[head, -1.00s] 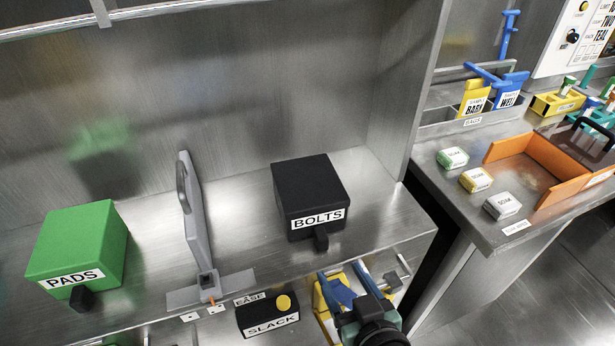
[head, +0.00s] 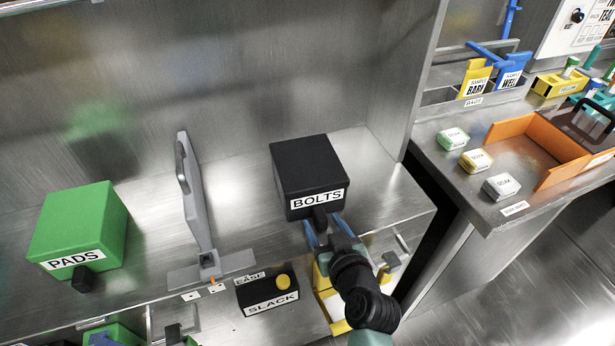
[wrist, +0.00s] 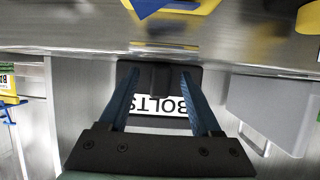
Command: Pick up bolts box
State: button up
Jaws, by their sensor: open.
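The bolts box (head: 305,166) is a black box with a white BOLTS label and a dark knob handle low on its front. It stands on the metal shelf. My gripper (head: 324,226) has two blue fingers and is at the front of the box, around its handle. In the wrist view the open fingers (wrist: 160,85) stand on either side of the black handle (wrist: 160,80), with gaps visible on both sides. The box's label (wrist: 160,106) appears upside down between and behind the fingers.
A green PADS box (head: 80,226) stands at the left. A grey upright panel (head: 194,200) stands between the boxes. A black SLACK block (head: 262,298) with a yellow button sits in front. A metal side wall (head: 420,75) rises right of the bolts box.

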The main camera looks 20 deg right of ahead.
jog(key=shift+w+f, duration=0.2)
jog(key=shift+w, duration=0.35)
grip_shut()
dwell(1.0)
jog(key=shift+r, duration=0.15)
